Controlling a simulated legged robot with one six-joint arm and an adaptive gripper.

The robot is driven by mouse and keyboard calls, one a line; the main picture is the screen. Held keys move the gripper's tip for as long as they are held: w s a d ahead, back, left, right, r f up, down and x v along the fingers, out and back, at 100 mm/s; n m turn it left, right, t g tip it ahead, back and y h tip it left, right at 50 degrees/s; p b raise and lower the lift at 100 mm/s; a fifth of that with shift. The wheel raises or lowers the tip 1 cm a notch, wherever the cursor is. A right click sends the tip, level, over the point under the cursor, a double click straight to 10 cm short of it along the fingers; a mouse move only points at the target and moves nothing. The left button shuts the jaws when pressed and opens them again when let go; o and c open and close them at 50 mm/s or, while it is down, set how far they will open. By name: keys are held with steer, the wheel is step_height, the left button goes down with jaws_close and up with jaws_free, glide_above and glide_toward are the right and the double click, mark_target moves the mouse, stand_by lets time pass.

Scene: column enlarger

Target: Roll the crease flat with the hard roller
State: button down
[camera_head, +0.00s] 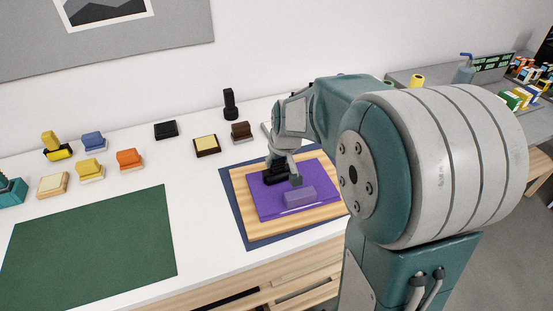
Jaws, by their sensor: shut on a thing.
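A purple sheet (257,205) lies on a pale wooden board (246,226), which rests on a dark blue mat (236,216). A thin pale line (302,208), perhaps the crease, runs along the sheet's near part. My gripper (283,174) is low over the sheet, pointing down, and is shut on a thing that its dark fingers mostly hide. A lighter purple block-like piece (300,196) shows just below the gripper, at or on the sheet. It seems to be the hard roller, but its handle and exact contact are not clear.
Several small brushes and blocks, such as an orange one (130,158) and a black one (166,130), stand at the back left. A black upright tool (230,103) is behind the board. A green mat (95,245) lies empty at left. My arm covers the right side.

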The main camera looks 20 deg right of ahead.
steer(key=shift+w, duration=0.15)
steer(key=shift+w+d, duration=0.2)
steer(key=shift+w, duration=1.85)
steer(key=shift+s+a, duration=0.2)
steer(key=shift+s, duration=1.95)
steer(key=shift+w, duration=0.1)
steer(key=shift+w+d, duration=0.15)
steer(key=shift+w, duration=1.9)
